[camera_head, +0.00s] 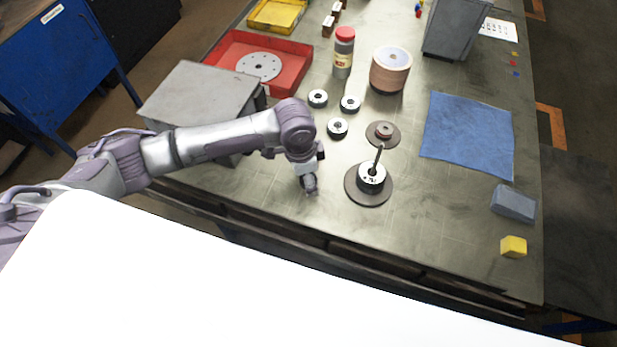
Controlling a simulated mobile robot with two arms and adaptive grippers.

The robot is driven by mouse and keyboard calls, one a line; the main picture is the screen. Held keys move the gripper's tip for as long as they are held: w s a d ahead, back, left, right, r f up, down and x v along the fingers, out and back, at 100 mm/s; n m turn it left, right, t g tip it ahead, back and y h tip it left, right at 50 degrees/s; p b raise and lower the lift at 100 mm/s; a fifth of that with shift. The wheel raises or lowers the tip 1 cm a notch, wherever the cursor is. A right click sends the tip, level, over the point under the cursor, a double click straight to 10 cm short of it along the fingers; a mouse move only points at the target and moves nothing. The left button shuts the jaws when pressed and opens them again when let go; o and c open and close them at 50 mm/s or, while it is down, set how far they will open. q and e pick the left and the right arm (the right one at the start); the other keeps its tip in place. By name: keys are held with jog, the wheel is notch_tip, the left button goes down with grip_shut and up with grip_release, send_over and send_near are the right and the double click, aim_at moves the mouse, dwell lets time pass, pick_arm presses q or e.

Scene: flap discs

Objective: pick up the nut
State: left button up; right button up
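I cannot tell for certain which piece is the nut. Three round dark-and-pale pieces with centre holes lie on the grey bench: one at the left (317,98), one to its right (350,103) and one nearer me (337,127). A dark disc (371,192) lies in front of them, with a pale-topped round piece (371,175) on it and a thin rod standing up at it. A smaller dark disc (383,134) with a reddish hub lies behind. My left gripper (310,188) points down near the bench's front edge, left of the rod disc; its fingers are too small to read.
A grey box (198,92) stands under my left arm, beside a red tray (303,65). A red-capped jar (343,52) and a copper-coloured stack (390,70) stand behind. A blue cloth (468,135), grey-blue block (513,204) and yellow block (513,247) lie right.

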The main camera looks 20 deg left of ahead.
pick_arm(q)
jog(key=shift+r, duration=0.1)
jog(key=c, duration=1.2)
